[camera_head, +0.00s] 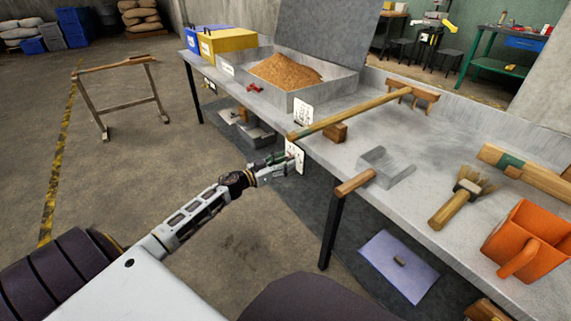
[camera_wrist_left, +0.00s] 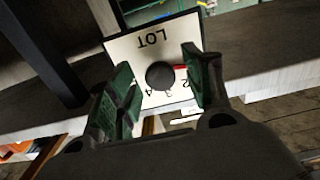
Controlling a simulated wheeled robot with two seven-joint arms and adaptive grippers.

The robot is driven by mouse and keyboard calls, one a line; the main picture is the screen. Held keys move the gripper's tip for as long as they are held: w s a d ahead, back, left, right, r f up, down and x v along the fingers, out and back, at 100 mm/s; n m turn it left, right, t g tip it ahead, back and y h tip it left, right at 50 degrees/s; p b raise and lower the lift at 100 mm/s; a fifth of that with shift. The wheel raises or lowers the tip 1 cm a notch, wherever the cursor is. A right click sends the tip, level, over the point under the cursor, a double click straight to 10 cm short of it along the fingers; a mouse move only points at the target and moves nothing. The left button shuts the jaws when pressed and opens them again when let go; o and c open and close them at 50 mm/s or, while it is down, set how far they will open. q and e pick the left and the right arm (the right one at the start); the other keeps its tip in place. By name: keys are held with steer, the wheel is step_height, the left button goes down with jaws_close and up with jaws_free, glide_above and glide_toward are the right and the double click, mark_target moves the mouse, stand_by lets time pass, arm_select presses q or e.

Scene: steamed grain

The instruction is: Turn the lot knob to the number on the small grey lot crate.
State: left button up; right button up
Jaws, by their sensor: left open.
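The lot plate (camera_head: 300,162) is a white panel on the bench's front edge. In the left wrist view the plate (camera_wrist_left: 130,45) reads LOT upside down and carries a dark round knob (camera_wrist_left: 159,76). A red mark shows at the knob's right side, partly behind a finger; small numbers including 4 sit below it. My left gripper (camera_head: 287,157) is at the plate; its open green-padded fingers (camera_wrist_left: 157,70) stand on either side of the knob, with visible gaps. Grey bins (camera_head: 256,133) sit under the bench; I cannot tell which is the lot crate or read its number. My right gripper is not in view.
On the bench (camera_head: 420,195) are a grain-filled grey bin (camera_head: 335,83), a long wooden-handled tool (camera_head: 350,115), a metal scoop (camera_head: 385,168), a brush (camera_head: 455,202) and an orange jug (camera_head: 524,240). Yellow and blue boxes stand at the far end. A bench leg (camera_head: 331,225) is nearby.

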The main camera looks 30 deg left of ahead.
arm_select(q)
steer(key=shift+w+d, duration=0.1)
steer(key=shift+w, duration=0.2)
steer(key=shift+c, duration=0.2)
steer(key=c, duration=1)
